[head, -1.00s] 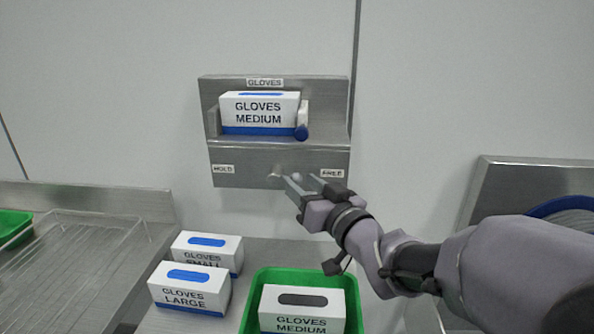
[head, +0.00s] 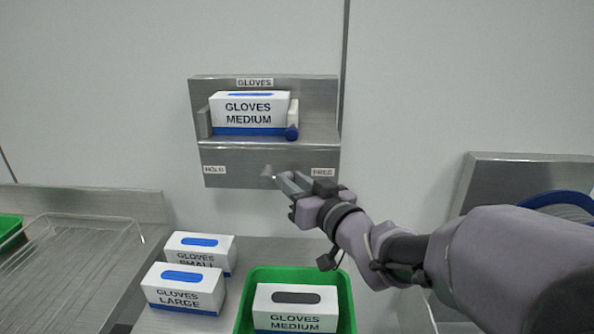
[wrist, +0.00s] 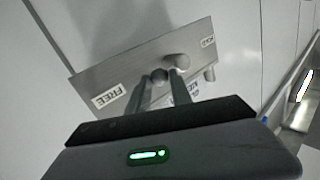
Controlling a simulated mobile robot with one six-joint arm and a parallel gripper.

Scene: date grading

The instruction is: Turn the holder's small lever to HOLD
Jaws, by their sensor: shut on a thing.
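The glove holder (head: 320,132) is a grey metal shelf on the wall, with a HOLD label (head: 214,170) at its lower left and a FREE label (head: 323,172) at its lower right. Between the labels is the small grey lever (head: 267,171). My gripper (head: 284,179) is at the lever from the lower right. In the wrist view, the fingers are shut on the lever's round knob (wrist: 160,76). The lever points from its pivot toward the FREE label (wrist: 108,95). The fingers partly hide it.
A GLOVES MEDIUM box (head: 249,112) sits in the holder, with a blue knob (head: 291,133) beside it. Below are GLOVES SMALL (head: 201,250) and GLOVES LARGE (head: 183,290) boxes and a green bin (head: 347,296) holding another MEDIUM box. A wire rack (head: 70,265) stands left.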

